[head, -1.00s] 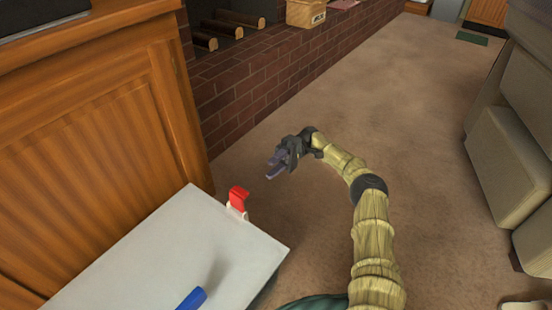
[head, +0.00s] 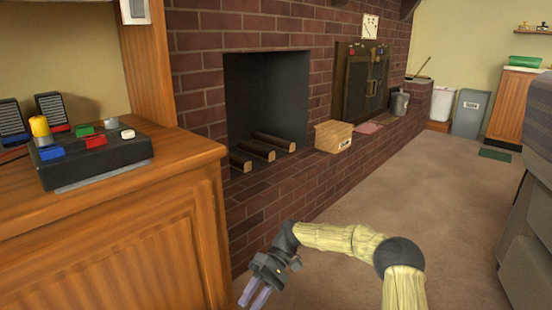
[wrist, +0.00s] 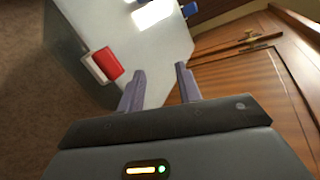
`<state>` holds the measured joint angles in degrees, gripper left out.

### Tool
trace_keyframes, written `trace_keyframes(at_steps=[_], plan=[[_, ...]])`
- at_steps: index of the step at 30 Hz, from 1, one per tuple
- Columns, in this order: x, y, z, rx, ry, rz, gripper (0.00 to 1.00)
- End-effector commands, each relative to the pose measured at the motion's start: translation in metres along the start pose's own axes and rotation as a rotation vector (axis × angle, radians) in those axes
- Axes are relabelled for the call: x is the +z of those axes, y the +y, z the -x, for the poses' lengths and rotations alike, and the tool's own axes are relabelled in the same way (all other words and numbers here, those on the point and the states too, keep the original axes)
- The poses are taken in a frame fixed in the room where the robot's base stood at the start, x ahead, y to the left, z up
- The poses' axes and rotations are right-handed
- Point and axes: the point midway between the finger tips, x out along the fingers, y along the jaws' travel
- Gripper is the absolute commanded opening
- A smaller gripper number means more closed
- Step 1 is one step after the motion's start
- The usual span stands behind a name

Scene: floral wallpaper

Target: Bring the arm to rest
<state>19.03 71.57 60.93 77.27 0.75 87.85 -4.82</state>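My gripper (head: 256,293) is low in the head view, in front of the brick fireplace, with its purple-grey fingers pointing down. In the wrist view its two fingers (wrist: 160,88) stand apart with nothing between them. Beyond the fingers in the wrist view is a pale grey box-like surface (wrist: 80,45) with a red and white piece (wrist: 103,66) on its side. The grey surface is out of the head view now.
A wooden cabinet (head: 110,240) stands at left, bearing a dark console (head: 95,155) with coloured knobs. A brick hearth holds logs and a cardboard box (head: 333,136). A grey sofa (head: 530,230) is at right. Carpet (head: 420,195) between is clear.

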Motion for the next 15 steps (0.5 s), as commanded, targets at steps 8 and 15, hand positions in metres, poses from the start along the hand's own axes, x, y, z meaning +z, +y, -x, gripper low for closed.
trace_keyframes(at_steps=[8, 15], plan=[[0.029, -0.031, -0.010, 0.249, 0.052, -0.113, 0.35], [0.063, -0.042, -0.005, 0.441, 0.134, -0.203, 0.35]])
